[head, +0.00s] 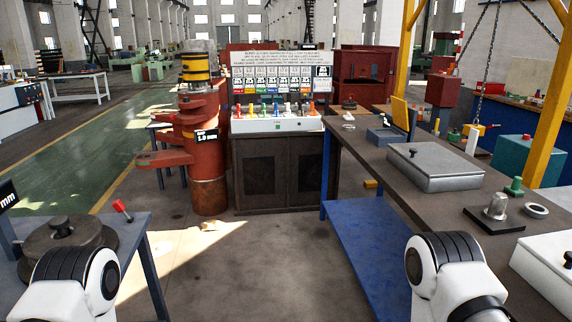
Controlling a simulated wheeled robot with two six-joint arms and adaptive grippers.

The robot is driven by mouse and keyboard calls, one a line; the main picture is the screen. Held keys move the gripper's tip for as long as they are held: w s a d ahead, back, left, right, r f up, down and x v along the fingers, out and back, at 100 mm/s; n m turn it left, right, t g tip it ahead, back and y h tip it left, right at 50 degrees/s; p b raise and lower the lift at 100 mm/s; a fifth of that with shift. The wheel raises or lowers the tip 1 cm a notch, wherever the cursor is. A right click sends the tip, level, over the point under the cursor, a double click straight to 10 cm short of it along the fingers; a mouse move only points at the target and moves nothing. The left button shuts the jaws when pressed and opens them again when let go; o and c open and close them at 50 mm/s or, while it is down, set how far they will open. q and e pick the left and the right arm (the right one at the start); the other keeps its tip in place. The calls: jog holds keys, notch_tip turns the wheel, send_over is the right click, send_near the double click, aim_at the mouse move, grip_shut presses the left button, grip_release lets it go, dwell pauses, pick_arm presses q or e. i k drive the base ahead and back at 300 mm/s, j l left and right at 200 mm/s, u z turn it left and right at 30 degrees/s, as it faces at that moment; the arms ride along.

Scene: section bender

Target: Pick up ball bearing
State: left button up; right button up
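A small light-grey ring, which looks like the ball bearing (537,215), lies flat on the dark top of the right workbench (400,185). It is just right of a black square plate (482,221) that carries an upright metal cylinder (496,206). The ring is small, so its inner detail cannot be made out. White and black links of both my arms show at the bottom edge, left and right. Neither of my grippers is in the picture, and nothing of mine touches the ring.
A grey lidded box (436,170) stands behind the plate. A white lidded box (550,268) is at the near right. A green knobbed piece (514,187) stands near the ring. A control console (278,124) and red machine (205,130) stand ahead. Open floor lies between the benches.

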aim_at(348, 128)
jog(key=i, duration=0.6)
jog(key=i+l+u, duration=0.1)
jog(key=i, duration=0.55)
jog(key=i+l, duration=0.1)
jog(key=i, duration=0.5)
jog(key=i+l+u, duration=0.1)
jog(key=i, duration=0.55)
jog(key=i+l, duration=0.15)
jog(key=i, duration=0.45)
jog(key=i+j, duration=0.3)
jog(key=i, duration=0.2)
jog(key=i+j, duration=0.3)
jog(key=i, duration=0.25)
jog(key=i+j, duration=0.3)
jog(key=i, duration=0.2)
